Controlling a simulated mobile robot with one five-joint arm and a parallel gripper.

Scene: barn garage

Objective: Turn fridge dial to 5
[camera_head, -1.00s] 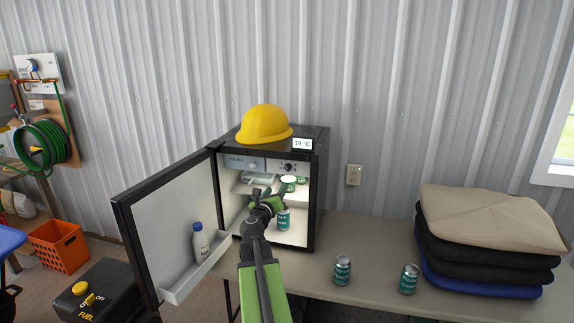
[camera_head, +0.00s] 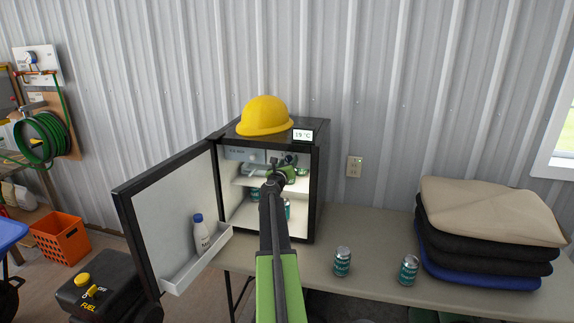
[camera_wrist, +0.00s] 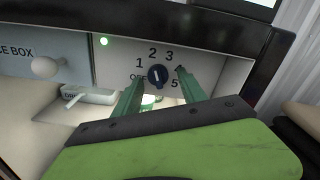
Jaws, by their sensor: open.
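The small black fridge (camera_head: 316,195) stands on the table with its door (camera_head: 170,210) wide open to the left. In the wrist view its dial (camera_wrist: 157,76) is a small dark knob with a white mark that looks nearly upright, between the printed 2 and 3 or close to it. OFF, 1, 2, 3 and 5 are readable; the 4 is hidden behind the right finger. My gripper (camera_wrist: 159,78) is open, with one fingertip on each side of the dial; contact is not clear. In the head view my gripper (camera_head: 288,170) is at the fridge's upper opening and covers the dial.
A yellow hard hat (camera_head: 264,115) and a temperature display (camera_head: 303,135) sit on the fridge. Cans stand inside, and two cans (camera_head: 343,262) (camera_head: 409,270) stand on the table. Folded cushions (camera_head: 490,240) lie at right. A bottle (camera_head: 201,235) stands in the door shelf.

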